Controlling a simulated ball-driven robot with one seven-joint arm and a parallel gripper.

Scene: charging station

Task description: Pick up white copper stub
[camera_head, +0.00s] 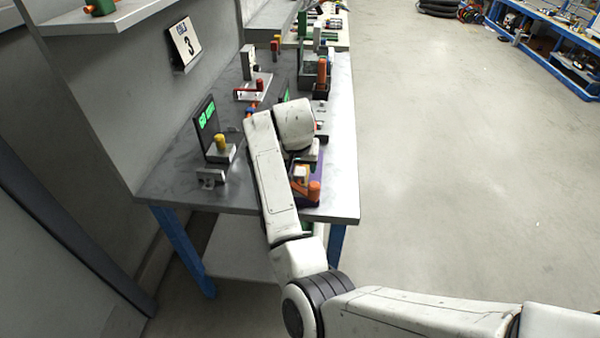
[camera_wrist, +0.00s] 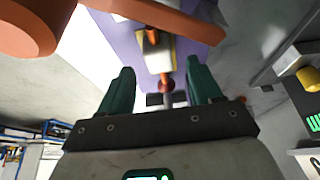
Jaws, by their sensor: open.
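My gripper (camera_wrist: 160,78) shows in the wrist view with its two green fingers apart and nothing clearly held between them. A small white and orange-copper piece (camera_wrist: 152,38), apparently the white copper stub, is on a purple fixture (camera_wrist: 125,45) beyond the fingertips, roughly in line with the gap. A small reddish round part (camera_wrist: 166,84) shows in the gap. In the head view the purple fixture (camera_head: 308,199) is at the near right of the table, with a white piece (camera_head: 300,173) on it. My arm hides much of that area, and the fingers are not clear there.
The grey table (camera_head: 250,192) also holds a green-lit display (camera_head: 206,115), a yellow-topped block (camera_head: 220,146) and a red-handled device (camera_head: 253,90).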

